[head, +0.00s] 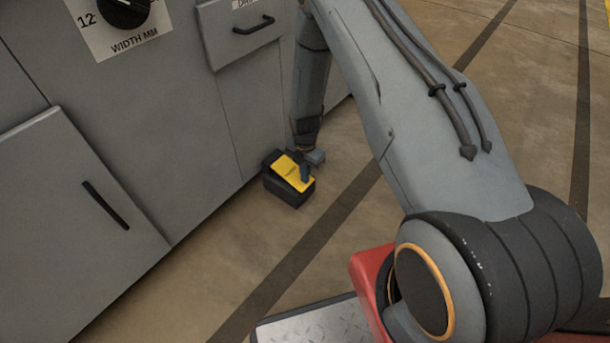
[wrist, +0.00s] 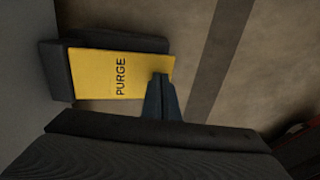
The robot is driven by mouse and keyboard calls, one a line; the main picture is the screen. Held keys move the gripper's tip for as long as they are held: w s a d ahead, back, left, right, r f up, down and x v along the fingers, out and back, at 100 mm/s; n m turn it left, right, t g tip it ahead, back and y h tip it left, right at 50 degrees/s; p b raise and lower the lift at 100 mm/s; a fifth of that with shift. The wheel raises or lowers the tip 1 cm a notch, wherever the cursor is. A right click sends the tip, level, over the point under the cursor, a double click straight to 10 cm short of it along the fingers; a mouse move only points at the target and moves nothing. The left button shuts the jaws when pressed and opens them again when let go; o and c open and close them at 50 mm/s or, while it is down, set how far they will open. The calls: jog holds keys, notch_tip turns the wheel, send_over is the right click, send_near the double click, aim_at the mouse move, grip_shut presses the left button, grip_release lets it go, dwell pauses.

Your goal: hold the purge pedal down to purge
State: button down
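The purge pedal is a yellow plate (head: 290,170) on a black base (head: 285,193), on the floor at the foot of the grey machine. In the wrist view the yellow plate (wrist: 118,73) reads PURGE. My gripper (head: 305,172) points down at the pedal. In the wrist view my gripper (wrist: 162,80) has its two fingers together with nothing between them. Their tips overlap the right end of the yellow plate. They look to be on or just above it; I cannot tell contact or how far the plate is pressed.
The grey machine front (head: 165,105) rises close beside the pedal. It has a drawer with a black handle (head: 254,25), a door with a black handle (head: 105,205) and a black WIDTH MM dial (head: 124,10). Brown floor (head: 235,235) with dark stripes lies open around the pedal.

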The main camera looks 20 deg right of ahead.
jog(key=shift+s+d+f, duration=0.1)
jog(key=shift+s+f, duration=0.2)
notch_tip(320, 180, up, 14)
jog(key=s+d+p, duration=0.2)
jog(key=p, duration=0.5)
jog(key=shift+s, duration=0.15)
jog(key=shift+r, duration=0.1)
